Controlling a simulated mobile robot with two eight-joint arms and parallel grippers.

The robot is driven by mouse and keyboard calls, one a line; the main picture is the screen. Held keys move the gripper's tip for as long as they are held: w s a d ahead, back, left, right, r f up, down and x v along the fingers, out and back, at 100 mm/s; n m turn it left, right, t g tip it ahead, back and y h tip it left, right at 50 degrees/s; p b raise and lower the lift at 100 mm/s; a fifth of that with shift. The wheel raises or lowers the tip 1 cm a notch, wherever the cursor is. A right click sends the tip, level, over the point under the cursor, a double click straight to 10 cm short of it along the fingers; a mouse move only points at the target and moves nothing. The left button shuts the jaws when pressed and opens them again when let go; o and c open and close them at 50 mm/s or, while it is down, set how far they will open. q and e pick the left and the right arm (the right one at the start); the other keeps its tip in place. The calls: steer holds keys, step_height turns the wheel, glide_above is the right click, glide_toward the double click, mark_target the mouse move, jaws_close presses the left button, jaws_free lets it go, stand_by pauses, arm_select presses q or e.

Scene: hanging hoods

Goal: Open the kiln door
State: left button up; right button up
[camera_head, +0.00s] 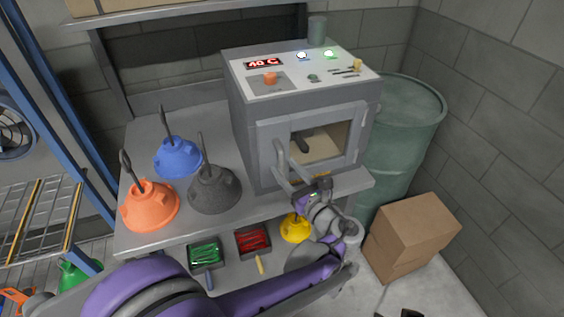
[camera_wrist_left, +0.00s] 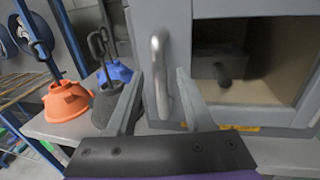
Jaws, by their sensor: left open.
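The kiln (camera_head: 242,127) is a grey box with a red "40 C" display, standing at the right end of the grey bench. Its door (camera_head: 269,135) has a window and looks shut. The metal door handle is an upright bar on the door's left side; it shows in the left wrist view (camera_wrist_left: 160,85). My left gripper (camera_head: 301,178) is open in front of the door. In the left wrist view, its two fingers (camera_wrist_left: 161,74) stand on either side of the handle, with gaps visible.
Orange (camera_head: 150,207), blue (camera_head: 178,158) and dark grey (camera_head: 214,190) hoods stand on the bench left of the kiln. A yellow hood (camera_head: 295,228) and bins of red (camera_head: 253,240) and green items sit below. A green barrel (camera_head: 402,135) and cardboard box (camera_head: 413,235) are at right.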

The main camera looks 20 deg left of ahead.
arm_select(q)
steer(key=shift+x, duration=1.4)
jaws_close()
stand_by(0.4)
